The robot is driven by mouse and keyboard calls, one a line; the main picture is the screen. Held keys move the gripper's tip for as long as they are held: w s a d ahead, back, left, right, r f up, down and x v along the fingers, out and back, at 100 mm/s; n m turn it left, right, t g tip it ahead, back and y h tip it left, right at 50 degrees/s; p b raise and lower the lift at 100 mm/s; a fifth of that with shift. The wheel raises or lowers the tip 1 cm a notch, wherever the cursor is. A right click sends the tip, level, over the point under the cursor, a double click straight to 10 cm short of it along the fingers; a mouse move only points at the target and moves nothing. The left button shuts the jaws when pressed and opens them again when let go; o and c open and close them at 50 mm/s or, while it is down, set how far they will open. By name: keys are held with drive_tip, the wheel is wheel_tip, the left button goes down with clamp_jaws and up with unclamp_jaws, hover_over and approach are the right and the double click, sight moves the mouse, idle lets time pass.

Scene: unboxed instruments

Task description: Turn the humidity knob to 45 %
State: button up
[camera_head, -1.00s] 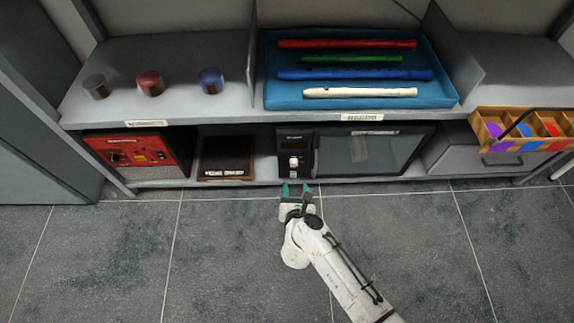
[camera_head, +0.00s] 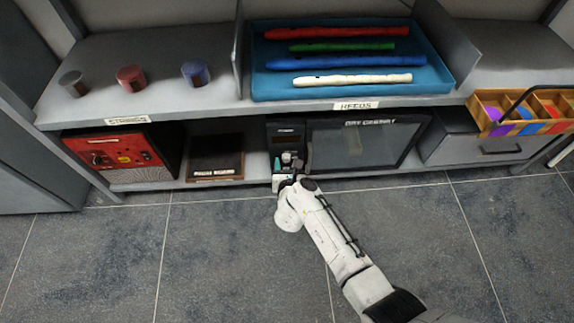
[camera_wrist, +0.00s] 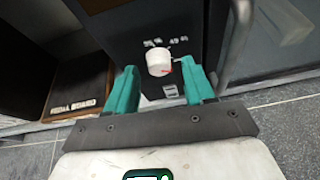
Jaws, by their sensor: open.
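The humidity knob (camera_wrist: 159,63) is a white round dial with a red pointer mark on the black control panel of the dry cabinet (camera_head: 365,143). In the wrist view the red mark points to the right, and small white scale marks stand above the knob, too blurred to read surely. My gripper (camera_wrist: 162,88) is open. Its two teal fingers stand apart, below and to either side of the knob, with the knob in line with the gap. I cannot tell whether they touch it. In the head view my gripper (camera_head: 287,168) is in front of the panel and partly hides the knob.
A cabinet handle (camera_wrist: 238,40) stands close to the right finger. Left of the cabinet are a dark box (camera_head: 215,160) and a red instrument (camera_head: 118,150). Above is a shelf with a blue tray (camera_head: 440,85) of recorders. The floor in front is clear.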

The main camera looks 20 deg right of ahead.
clamp_jaws()
idle(0.3)
drive_tip(key=shift+a+n+h, duration=0.2)
drive_tip(key=shift+n+h, duration=0.4)
drive_tip(key=shift+n, duration=0.1)
drive_tip(key=shift+w+a+f+n+h, duration=0.1)
drive_tip(key=shift+n+h, duration=0.6)
drive_tip(key=shift+n, duration=0.5)
drive_tip(key=shift+a+f+n+g+h+b, duration=0.15)
drive_tip(key=shift+n+g+h+b, duration=0.15)
drive_tip(key=shift+n+h+b, duration=1.1)
drive_tip(key=shift+n+b, duration=0.05)
drive_tip(key=shift+n, duration=0.75)
